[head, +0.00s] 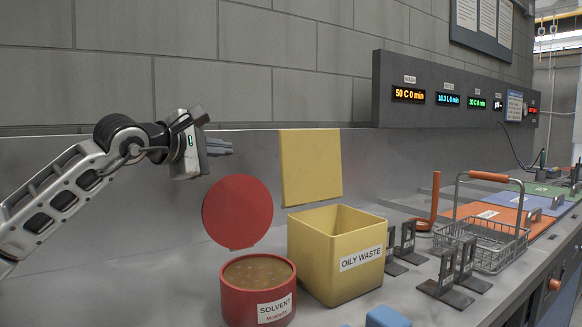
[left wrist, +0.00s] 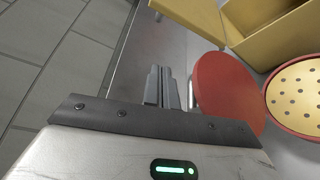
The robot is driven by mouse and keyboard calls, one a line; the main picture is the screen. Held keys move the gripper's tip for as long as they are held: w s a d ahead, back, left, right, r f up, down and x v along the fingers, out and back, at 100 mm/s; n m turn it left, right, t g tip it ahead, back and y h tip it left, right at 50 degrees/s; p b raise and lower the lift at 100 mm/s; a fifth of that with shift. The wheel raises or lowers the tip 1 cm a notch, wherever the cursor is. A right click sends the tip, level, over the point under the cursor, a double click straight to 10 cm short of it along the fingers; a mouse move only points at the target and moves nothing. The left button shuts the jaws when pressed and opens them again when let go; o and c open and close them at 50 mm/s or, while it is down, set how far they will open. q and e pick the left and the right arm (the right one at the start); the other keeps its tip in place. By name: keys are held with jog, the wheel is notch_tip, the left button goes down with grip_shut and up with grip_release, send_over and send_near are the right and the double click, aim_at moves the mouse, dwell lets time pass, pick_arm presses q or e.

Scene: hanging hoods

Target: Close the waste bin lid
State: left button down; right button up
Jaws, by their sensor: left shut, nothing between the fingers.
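The yellow waste bin (head: 318,262), labelled OILY WASTE, stands on the grey bench. Its square yellow lid (head: 310,167) stands upright at the bin's back edge, so the bin is open. Both also show in the left wrist view, the bin (left wrist: 238,22) and part of the lid (left wrist: 190,15) at the top. My left gripper (head: 228,147) is shut and empty, in the air to the left of the yellow lid and above the round red lid. Its shut fingers (left wrist: 163,75) show in the left wrist view. My right gripper is not in view.
A red SOLVENT tin (head: 247,306) with a perforated top stands left of the bin, its round red lid (head: 238,211) upright. Dark metal brackets (head: 455,275), a wire basket (head: 490,245) and a blue block (head: 388,317) lie to the right. A grey wall stands behind.

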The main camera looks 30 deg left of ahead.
pick_arm(q)
jog(key=shift+s+a+r+y, duration=0.1)
jog(key=shift+a+r+y, duration=0.2)
jog(key=shift+a+y, duration=0.35)
jog(key=shift+w+a+r, duration=0.1)
jog(key=shift+w+a, duration=0.15)
jog(key=w+d+f+p, duration=0.1)
jog(key=w+d+p, duration=0.1)
jog(key=w, duration=0.6)
jog(key=w+d+p, duration=0.1)
jog(key=w+d, duration=0.1)
jog(key=w, duration=0.7)
jog(key=shift+w+d+f+p, duration=0.25)
jog(key=shift+d+f+p, duration=0.05)
jog(key=shift+f+p, duration=0.1)
